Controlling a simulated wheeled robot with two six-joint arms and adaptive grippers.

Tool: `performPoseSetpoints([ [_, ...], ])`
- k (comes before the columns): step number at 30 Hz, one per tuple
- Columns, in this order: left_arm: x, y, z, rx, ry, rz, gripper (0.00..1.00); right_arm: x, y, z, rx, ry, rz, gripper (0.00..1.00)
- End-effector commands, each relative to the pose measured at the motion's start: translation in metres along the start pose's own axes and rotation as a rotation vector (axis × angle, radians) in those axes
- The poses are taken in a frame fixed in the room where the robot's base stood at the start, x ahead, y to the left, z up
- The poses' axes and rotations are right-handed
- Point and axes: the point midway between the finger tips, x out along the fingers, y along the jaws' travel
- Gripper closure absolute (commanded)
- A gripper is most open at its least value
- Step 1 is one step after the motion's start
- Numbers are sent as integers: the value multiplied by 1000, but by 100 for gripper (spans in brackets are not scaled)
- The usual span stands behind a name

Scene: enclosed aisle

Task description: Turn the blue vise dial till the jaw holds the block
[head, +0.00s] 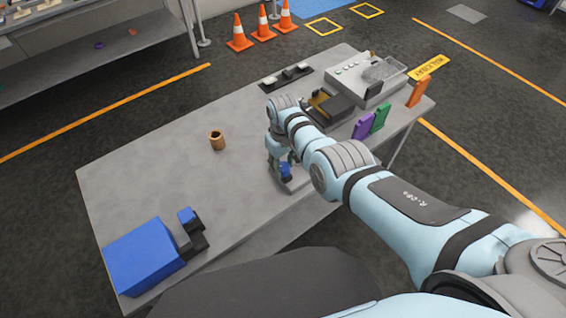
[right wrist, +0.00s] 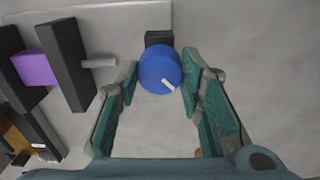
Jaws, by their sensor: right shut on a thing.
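The blue dial (right wrist: 158,68) is a round knob with a white mark near its lower right edge in the right wrist view. The fingertips of my right gripper (right wrist: 160,80) sit on either side of it, shut on it. In the head view my right gripper (head: 283,160) points down over the table, with the blue dial (head: 285,172) at its tips. In the right wrist view, a purple block (right wrist: 34,67) sits between dark vise jaws (right wrist: 70,65). I cannot tell whether both jaws touch it. My arm hides that area in the head view. My left gripper is out of view.
The grey table (head: 150,185) holds a brown cup (head: 217,140), a blue box (head: 140,255) and a grey control box (head: 360,80). Purple (head: 363,127), green (head: 380,118) and orange (head: 419,92) panels stand along the right edge. The table's left middle is mostly clear.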

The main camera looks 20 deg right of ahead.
Motion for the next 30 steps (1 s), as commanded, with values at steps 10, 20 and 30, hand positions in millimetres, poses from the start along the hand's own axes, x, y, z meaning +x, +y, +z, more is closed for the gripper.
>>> performPoseSetpoints([
  [10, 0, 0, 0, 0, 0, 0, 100, 0, 0, -1, 32, 2, 0, 94],
  [20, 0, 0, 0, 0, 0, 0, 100, 0, 0, -1, 31, 2, 0, 48],
  [30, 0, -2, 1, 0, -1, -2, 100, -1, 0, 0, 31, 1, 0, 45],
])
